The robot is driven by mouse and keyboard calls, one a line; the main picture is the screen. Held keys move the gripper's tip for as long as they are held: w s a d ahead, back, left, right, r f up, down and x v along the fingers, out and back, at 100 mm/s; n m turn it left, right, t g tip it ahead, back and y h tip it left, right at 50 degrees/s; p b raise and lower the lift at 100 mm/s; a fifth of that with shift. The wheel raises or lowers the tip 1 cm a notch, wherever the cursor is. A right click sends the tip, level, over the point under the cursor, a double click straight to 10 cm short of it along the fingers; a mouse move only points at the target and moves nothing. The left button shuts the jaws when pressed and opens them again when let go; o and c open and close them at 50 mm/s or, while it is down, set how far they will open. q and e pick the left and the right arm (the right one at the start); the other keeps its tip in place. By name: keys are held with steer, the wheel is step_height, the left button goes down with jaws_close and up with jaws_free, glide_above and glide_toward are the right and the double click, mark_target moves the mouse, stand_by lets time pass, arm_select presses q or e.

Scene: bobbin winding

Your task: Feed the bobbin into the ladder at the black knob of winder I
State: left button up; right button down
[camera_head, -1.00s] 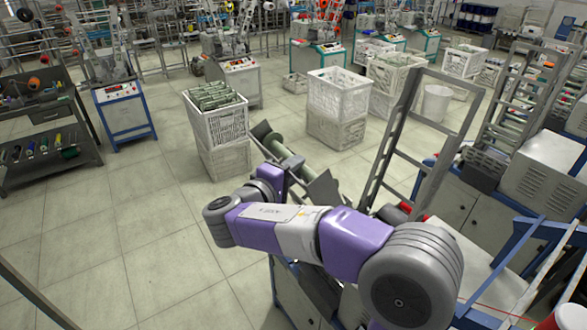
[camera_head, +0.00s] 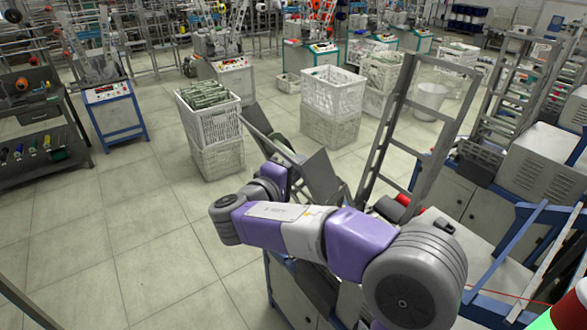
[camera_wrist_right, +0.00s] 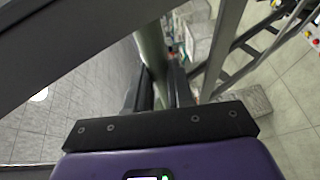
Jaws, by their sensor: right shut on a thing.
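The green bobbin (camera_wrist_right: 150,42) shows in the right wrist view as a long bar between the fingers of my right gripper (camera_wrist_right: 156,80), which is shut on it. Two grey metal plates (camera_head: 319,176) stand tilted just beyond my right wrist. The grey ladder (camera_head: 386,130) rises to the right of them, apart from my wrist. I cannot pick out the black knob for certain. My left gripper is not in view.
A white crate (camera_head: 212,124) of green bobbins stands on another crate behind my wrist. More crates (camera_head: 333,95) stand farther back. Red spools (camera_head: 402,200) sit by the ladder's foot. Blue-framed winder cabinets (camera_head: 440,190) fill the right. The floor at left is clear.

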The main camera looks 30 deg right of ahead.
steer(key=shift+d+f, duration=0.1)
steer(key=shift+f, duration=0.05)
steer(key=f+b, duration=0.1)
steer(key=d+f+b, duration=0.1)
steer(key=f+b, duration=0.2)
steer(key=shift+w+d, duration=0.1)
steer(key=shift+d, duration=0.25)
stand_by(0.4)
steer(key=shift+r, duration=0.1)
steer(key=c, duration=0.9)
jaws_free()
steer(key=shift+o, duration=0.3)
steer(key=shift+o, duration=1.2)
